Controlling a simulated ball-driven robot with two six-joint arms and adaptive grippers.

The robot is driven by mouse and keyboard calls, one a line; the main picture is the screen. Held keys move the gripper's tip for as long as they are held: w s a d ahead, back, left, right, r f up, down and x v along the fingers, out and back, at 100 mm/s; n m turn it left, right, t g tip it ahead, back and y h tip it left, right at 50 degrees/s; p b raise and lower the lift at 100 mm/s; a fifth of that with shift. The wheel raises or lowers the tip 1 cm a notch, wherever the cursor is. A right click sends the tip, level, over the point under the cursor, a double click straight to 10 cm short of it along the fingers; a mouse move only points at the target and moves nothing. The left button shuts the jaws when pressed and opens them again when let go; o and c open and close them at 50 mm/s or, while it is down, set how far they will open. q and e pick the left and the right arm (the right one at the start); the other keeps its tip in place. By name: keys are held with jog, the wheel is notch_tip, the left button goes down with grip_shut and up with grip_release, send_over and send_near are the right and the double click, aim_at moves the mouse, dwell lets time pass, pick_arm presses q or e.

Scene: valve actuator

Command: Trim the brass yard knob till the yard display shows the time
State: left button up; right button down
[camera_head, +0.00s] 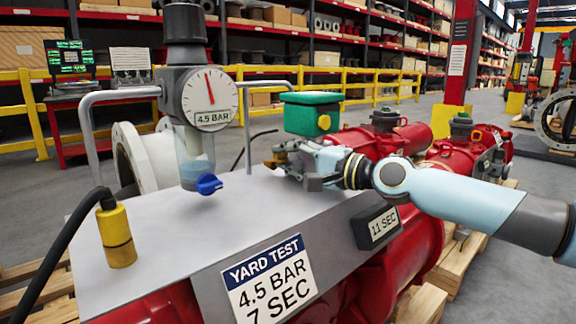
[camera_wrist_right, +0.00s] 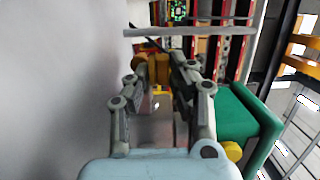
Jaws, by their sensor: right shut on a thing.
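The brass knob (camera_head: 271,162) sits at the back of the grey sloped panel, mostly hidden by my right gripper (camera_head: 284,158). In the wrist view, my right gripper (camera_wrist_right: 158,88) has its fingers on both sides of the brass knob (camera_wrist_right: 152,70) and is shut on it. The yard display (camera_head: 383,223) is a dark box on the panel's right side and appears to read 11 SEC. A YARD TEST label (camera_head: 267,279) on the front reads 4,5 BAR and 7 SEC. My left gripper is not in view.
A gauge (camera_head: 210,99) reading 4.5 BAR stands on the panel above a blue knob (camera_head: 208,184). A green box (camera_head: 310,113) with a yellow knob is close behind my right gripper. A yellow plug (camera_head: 116,236) with a black cable stands front left. Grey bar handles rise behind.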

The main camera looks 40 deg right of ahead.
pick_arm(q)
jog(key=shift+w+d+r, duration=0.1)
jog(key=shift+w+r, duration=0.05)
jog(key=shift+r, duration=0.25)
pick_arm(e)
jog(key=shift+a+r, duration=0.1)
jog(key=shift+r, duration=0.25)
jog(key=c, duration=1.3)
grip_release()
jog(key=shift+s+a, duration=0.1)
jog(key=shift+f, duration=0.1)
jog(key=shift+s+d+f, duration=0.1)
jog(key=shift+s+d, duration=0.1)
jog(key=shift+s, duration=0.15)
jog(key=shift+v, duration=3.3)
